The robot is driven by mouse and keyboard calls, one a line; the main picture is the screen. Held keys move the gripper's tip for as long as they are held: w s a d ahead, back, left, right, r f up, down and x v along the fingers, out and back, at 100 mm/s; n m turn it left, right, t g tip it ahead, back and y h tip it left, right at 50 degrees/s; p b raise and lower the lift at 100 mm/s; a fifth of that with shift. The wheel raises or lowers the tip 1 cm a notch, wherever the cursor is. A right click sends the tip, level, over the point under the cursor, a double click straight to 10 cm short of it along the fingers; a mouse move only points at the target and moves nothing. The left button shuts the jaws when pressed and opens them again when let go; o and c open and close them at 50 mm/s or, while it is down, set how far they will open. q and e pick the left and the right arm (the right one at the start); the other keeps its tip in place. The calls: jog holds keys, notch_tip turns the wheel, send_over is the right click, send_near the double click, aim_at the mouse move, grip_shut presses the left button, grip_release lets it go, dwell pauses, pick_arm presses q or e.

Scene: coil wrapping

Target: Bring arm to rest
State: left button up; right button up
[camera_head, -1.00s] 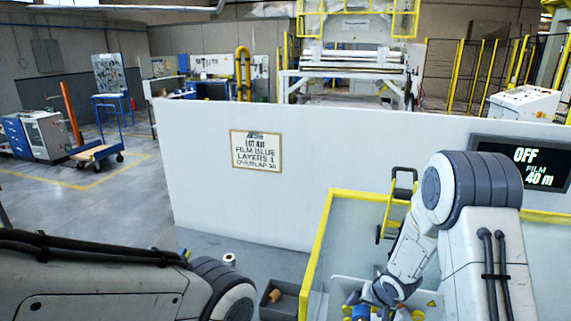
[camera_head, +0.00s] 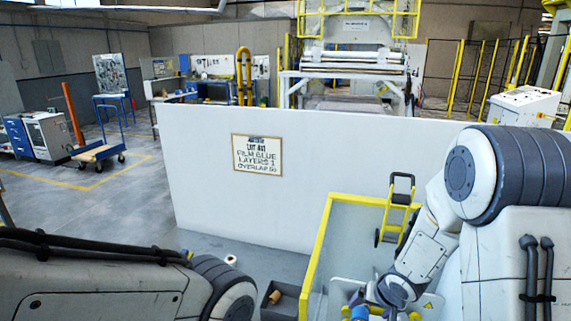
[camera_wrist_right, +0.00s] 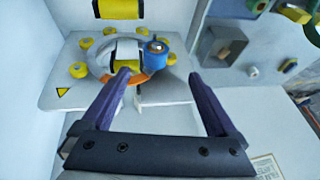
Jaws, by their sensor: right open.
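My right arm (camera_head: 425,255) reaches down into the yellow-edged enclosure at the lower right of the head view. In the right wrist view my right gripper (camera_wrist_right: 160,80) has its two dark fingers wide apart, with nothing held between them. Beyond the fingertips a grey ring (camera_wrist_right: 98,68) with an orange part rests on a light plate with yellow rollers. A blue roll (camera_wrist_right: 155,48) stands at the ring's right side, and it shows partly in the head view (camera_head: 360,313). My left arm (camera_head: 100,280) lies across the lower left; its gripper is outside the frame.
A yellow-edged enclosure (camera_head: 318,250) surrounds the plate. A white partition (camera_head: 210,190) with a lot sign (camera_head: 257,155) stands in front. A dark bin (camera_head: 284,300) and a small roll (camera_head: 231,260) are left of the enclosure. A yellow hand truck (camera_head: 398,208) stands behind.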

jog(key=s+a+f+n+g+b, duration=0.1)
jog(key=s+a+n+b, duration=0.2)
jog(key=s+a+b, duration=0.2)
jog(key=s+a+f+n+g+b, duration=0.2)
jog(key=s+a+n+b, duration=0.2)
jog(key=s, duration=0.7)
jog(key=s+a+f+n+g+b, duration=0.1)
jog(key=s+a+n+b, duration=0.2)
jog(key=s+a+b, duration=0.4)
jog(key=shift+s+f+g, duration=0.15)
jog(key=shift+s+g, duration=0.25)
jog(key=shift+s, duration=0.6)
